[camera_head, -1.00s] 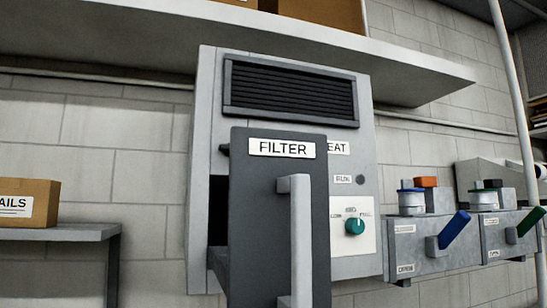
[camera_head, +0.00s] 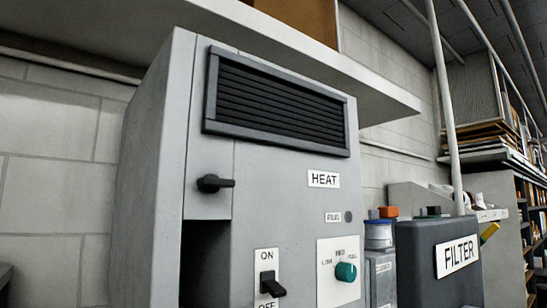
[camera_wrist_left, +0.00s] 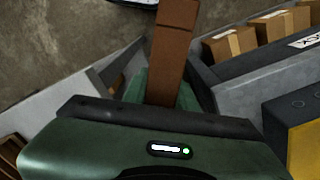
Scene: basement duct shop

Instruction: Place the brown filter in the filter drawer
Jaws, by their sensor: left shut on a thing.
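The brown filter (camera_wrist_left: 176,45) shows in the left wrist view as a narrow brown slab, pointing away from the gripper. My left gripper (camera_wrist_left: 165,92) is shut on its near end. A dark opening (camera_head: 205,265) shows low in the cabinet's front. The inside of the drawer is out of sight. Neither gripper shows in the head view, and my right gripper is in no view.
The cabinet has a louvred vent (camera_head: 280,102), a black latch (camera_head: 215,183), a toggle switch (camera_head: 270,284) and a green knob (camera_head: 345,271). A shelf (camera_head: 300,45) overhangs it. The left wrist view shows cardboard boxes (camera_wrist_left: 228,43) and a yellow-sided thing (camera_wrist_left: 297,132) at right.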

